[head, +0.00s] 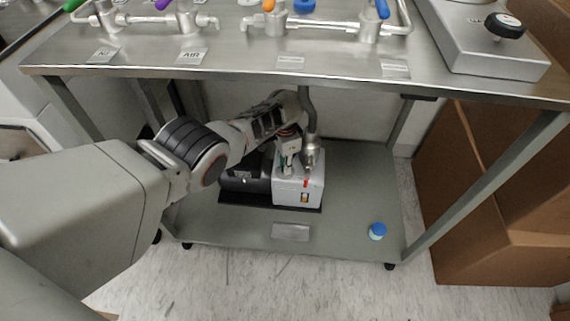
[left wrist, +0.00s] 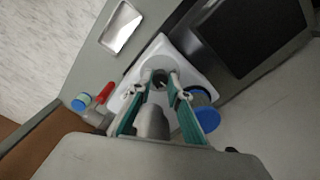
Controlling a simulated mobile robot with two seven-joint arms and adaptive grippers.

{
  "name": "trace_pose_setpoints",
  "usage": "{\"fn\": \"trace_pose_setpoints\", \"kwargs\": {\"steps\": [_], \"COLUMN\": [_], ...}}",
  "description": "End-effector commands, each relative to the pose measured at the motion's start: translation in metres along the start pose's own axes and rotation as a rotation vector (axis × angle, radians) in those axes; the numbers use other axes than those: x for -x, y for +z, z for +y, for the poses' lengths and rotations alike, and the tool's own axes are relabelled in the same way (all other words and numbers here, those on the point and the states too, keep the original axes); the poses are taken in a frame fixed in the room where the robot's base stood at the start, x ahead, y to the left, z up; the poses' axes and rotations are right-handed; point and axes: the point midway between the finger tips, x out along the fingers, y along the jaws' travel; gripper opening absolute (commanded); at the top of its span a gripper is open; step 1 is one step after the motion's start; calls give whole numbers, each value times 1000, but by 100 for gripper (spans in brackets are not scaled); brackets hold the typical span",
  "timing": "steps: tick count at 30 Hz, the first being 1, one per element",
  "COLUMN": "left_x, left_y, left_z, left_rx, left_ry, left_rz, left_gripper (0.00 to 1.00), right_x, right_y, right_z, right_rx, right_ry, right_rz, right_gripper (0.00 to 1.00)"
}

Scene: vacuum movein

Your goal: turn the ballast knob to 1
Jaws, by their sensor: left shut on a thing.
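The vacuum pump is a white-grey box (head: 299,192) with a black motor part (head: 247,173), standing on the lower shelf under the bench. My left arm reaches in from the left, and its gripper (head: 286,167) points down at the top of the white box. In the left wrist view the two green-sided fingers (left wrist: 161,78) are closed on a small dark round knob, the ballast knob (left wrist: 159,84), on the white housing (left wrist: 158,52). The fingers hide most of the knob, and its number markings cannot be read. My right gripper is not in view.
A metal hose (head: 311,125) comes down to the pump beside my gripper. A red part (left wrist: 105,92) and a blue-ringed part (left wrist: 206,103) are close to the fingers. A blue-capped jar (head: 377,231) stands at the shelf's front right. Bench legs and the tabletop (head: 225,68) enclose the space.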

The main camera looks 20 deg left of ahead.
Motion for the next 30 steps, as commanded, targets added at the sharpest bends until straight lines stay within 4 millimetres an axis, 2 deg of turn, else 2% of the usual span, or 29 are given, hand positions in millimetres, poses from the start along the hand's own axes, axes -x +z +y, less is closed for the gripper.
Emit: {"fn": "trace_pose_setpoints", "kwargs": {"steps": [6,20,21,23,30], "left_x": [-2,-3,-3,-3,-1], "left_y": [0,0,0,0,0], "left_z": [2,2,2,2,1], "left_rx": [56,68,68,68,67], "left_ry": [4,4,4,3,1], "left_rz": [1,1,1,1,0], "left_gripper": [0,0,20,34,34], "right_x": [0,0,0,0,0], "right_y": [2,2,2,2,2], "right_z": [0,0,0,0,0], "right_rx": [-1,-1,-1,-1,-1], "right_ry": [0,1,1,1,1], "right_rz": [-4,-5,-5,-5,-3], "right_gripper": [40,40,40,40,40]}}
